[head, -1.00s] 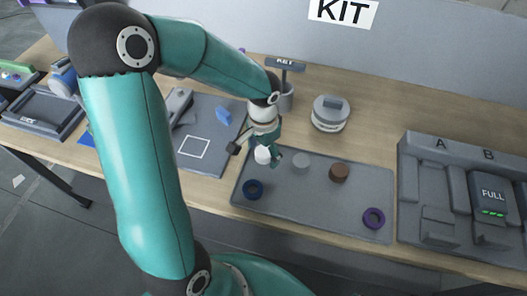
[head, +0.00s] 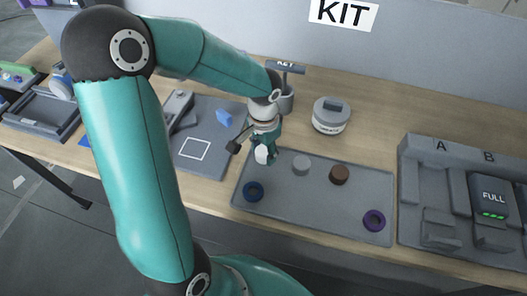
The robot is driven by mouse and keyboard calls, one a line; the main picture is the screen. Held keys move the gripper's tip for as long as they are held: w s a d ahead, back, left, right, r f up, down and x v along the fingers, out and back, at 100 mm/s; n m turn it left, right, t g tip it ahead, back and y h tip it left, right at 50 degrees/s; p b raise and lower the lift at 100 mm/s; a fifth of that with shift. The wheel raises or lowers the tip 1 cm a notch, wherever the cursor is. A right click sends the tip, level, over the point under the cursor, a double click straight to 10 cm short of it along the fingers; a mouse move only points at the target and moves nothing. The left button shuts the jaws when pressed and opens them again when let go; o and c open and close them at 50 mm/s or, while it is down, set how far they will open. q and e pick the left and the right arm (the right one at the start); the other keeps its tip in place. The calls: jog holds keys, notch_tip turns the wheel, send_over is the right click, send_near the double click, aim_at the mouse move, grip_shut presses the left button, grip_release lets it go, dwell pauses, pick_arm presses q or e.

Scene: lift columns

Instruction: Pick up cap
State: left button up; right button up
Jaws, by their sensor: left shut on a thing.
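My left gripper (head: 254,151) hangs over the left back part of a grey tray (head: 310,202). It is shut on a small white cap (head: 262,155), which looks slightly tilted between the fingers. Whether the cap still touches the tray is hard to tell. My right gripper is not in view.
A grey fixture marked A and B (head: 440,165) is at right. A grey mat (head: 215,165) with a blue piece (head: 223,117) is at left.

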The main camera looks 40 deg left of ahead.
aim_at(264, 152)
pick_arm(q)
notch_tip(264, 152, up, 21)
jog(key=p, duration=0.2)
dwell(0.4)
jog(key=shift+s+f, duration=0.15)
